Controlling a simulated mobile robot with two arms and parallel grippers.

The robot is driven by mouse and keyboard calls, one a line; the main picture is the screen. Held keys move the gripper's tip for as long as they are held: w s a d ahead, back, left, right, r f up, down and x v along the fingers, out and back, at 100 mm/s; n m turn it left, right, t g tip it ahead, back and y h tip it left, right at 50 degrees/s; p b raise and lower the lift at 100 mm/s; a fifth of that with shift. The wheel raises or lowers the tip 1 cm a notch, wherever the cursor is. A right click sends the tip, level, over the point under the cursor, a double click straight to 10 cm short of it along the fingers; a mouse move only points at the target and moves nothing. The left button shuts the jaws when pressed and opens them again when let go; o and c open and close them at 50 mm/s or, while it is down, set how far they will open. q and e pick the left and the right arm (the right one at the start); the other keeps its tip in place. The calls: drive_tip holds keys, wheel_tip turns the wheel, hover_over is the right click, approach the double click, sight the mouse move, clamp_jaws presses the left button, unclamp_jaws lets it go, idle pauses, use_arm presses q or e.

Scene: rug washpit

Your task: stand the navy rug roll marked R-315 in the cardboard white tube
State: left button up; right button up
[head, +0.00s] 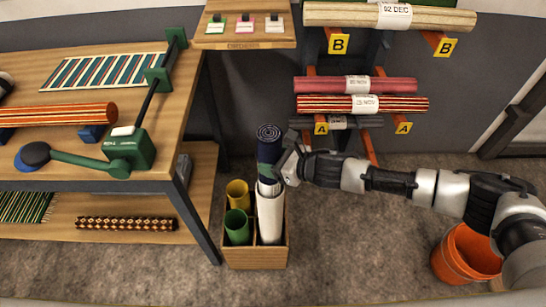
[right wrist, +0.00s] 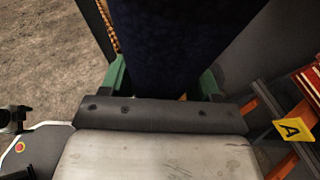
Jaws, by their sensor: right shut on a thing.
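The navy rug roll (head: 269,145) stands about upright in the head view, its spiral end facing up. My right gripper (head: 271,171) is shut on it from the right, around its lower visible part. In the right wrist view the navy roll (right wrist: 165,45) fills the space between the green fingers (right wrist: 165,78). The cardboard white tube (head: 270,218) stands in a wooden crate directly below the roll. The roll's lower end is hidden at the tube's mouth, so I cannot tell how far inside it is. No R-315 mark is readable. My left gripper is out of view.
The wooden crate (head: 254,258) also holds a yellow tube (head: 238,194) and a green tube (head: 236,226), left of the white one. A workbench (head: 165,172) stands close on the left. Wall racks hold several rolls behind. An orange bucket (head: 466,254) is at right.

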wheel_tip(320, 180, down, 7)
drive_tip(key=b, duration=0.4)
drive_tip(key=shift+r, duration=0.2)
drive_tip(key=shift+b, duration=0.3)
drive_tip(key=o, duration=1.2)
drive_tip(key=shift+o, duration=0.5)
drive_tip(key=shift+f, duration=0.15)
drive_tip(key=shift+d, duration=0.1)
drive_tip(key=v, duration=1)
drive_tip(key=shift+s+d+r+p, duration=0.2)
drive_tip(key=shift+d+r+p, duration=0.1)
drive_tip(key=shift+p, duration=0.1)
drive_tip(key=shift+w, duration=0.1)
